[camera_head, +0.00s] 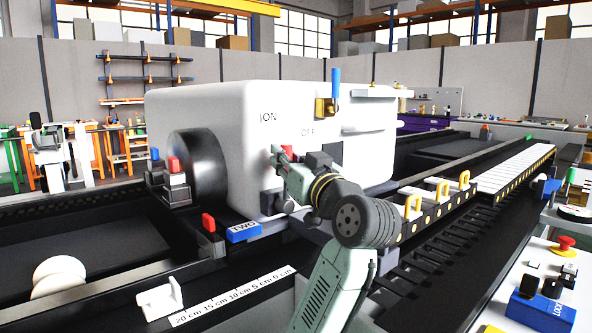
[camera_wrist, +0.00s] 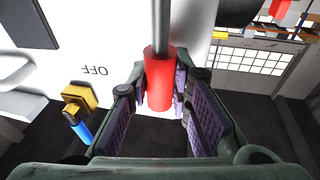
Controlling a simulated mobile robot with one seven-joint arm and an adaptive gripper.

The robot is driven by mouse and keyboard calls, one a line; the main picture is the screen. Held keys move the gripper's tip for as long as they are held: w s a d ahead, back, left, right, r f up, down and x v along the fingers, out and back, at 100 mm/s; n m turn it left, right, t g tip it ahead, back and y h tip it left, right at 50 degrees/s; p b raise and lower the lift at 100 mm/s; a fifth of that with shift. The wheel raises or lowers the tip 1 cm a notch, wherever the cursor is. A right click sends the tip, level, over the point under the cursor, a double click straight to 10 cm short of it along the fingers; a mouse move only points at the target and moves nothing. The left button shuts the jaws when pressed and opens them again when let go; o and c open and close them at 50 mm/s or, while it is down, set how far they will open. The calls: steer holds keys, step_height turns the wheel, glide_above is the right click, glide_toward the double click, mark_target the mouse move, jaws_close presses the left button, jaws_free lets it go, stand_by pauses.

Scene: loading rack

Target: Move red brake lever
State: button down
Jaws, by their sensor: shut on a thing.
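The red brake lever is a red cylindrical grip (camera_wrist: 159,75) on a grey metal rod (camera_wrist: 161,22) in the wrist view. My gripper (camera_wrist: 161,92) is closed around the red grip, with purple finger pads on both sides of it. In the head view my gripper (camera_head: 281,158) is in front of the white machine housing (camera_head: 210,105), below its ON/OFF lettering. A small bit of the red grip (camera_head: 287,150) shows there between the fingers; the rod is hidden.
A blue lever (camera_head: 335,83) in a brass mount stands on the housing to the right. A rail with yellow loops (camera_head: 438,195) runs right of my arm. A control panel (camera_head: 545,290) is at lower right.

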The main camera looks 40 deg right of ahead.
steer(key=shift+s+a+f+n+t+y+b, duration=0.1)
steer(key=shift+a+n+t+y+b, duration=0.35)
steer(key=shift+a+n+b, duration=0.85)
steer(key=shift+d+n+p, duration=0.15)
steer(key=shift+n+p, duration=0.15)
steer(key=shift+p, duration=0.15)
steer(key=c, duration=1.4)
jaws_free()
steer(key=shift+c, duration=0.2)
steer(key=v, duration=1.2)
steer(key=shift+s, duration=0.15)
